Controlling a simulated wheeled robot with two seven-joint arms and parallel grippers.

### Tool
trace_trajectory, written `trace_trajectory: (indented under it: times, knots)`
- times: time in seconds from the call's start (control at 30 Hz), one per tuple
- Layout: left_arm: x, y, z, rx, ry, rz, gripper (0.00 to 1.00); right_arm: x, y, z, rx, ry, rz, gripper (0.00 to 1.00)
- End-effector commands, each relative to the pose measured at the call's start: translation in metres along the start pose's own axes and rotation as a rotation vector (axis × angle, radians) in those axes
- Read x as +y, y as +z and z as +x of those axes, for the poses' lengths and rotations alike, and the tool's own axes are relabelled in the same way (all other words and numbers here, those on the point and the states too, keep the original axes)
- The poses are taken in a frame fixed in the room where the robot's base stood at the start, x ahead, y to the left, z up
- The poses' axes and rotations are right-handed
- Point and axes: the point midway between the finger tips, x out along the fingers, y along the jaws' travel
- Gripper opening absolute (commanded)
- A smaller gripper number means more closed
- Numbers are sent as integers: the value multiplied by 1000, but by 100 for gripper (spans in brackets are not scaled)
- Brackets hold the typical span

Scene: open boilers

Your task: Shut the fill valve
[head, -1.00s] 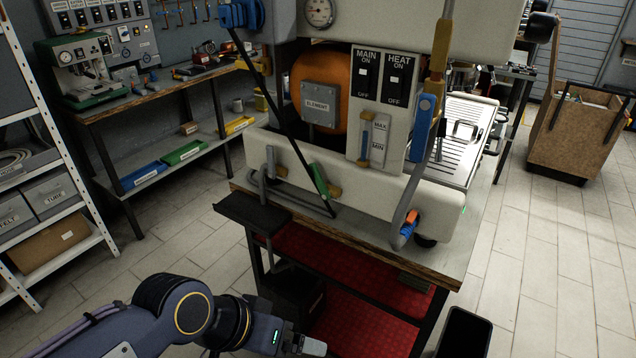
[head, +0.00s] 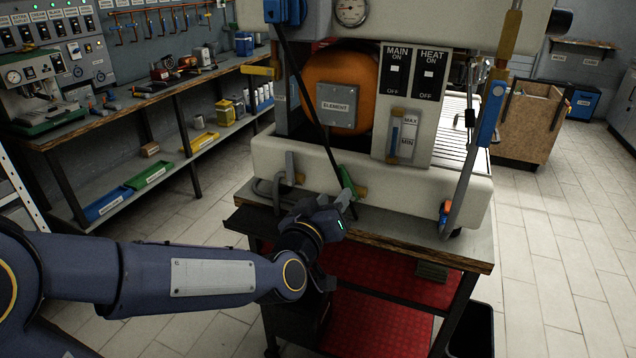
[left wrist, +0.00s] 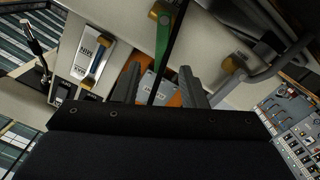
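A green lever (head: 347,182) with a brass fitting sits low on the front of the pale boiler machine (head: 270,155). No label shows which handle is the fill valve. My left gripper (head: 335,210) is just in front of and below the green lever, and I cannot tell from the head view if they touch. In the left wrist view my left gripper (left wrist: 160,85) has its fingers apart. My right gripper is out of view.
A black rod (head: 308,95) slants across the front. A level gauge (head: 404,135) sits above.

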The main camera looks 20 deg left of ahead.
Motion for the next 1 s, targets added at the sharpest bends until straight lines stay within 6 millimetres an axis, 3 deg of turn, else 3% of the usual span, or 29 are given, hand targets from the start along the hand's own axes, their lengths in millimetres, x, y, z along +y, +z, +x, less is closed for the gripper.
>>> trace_trajectory:
  times: [0.23,0.6,1.0]
  knots:
    - [1,-4,20,49,-10,-7,38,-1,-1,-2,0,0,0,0]
    - [0,-7,75,49,-10,-7,38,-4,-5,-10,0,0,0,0]
    - [0,-7,84,50,-9,-6,38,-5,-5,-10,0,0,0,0]
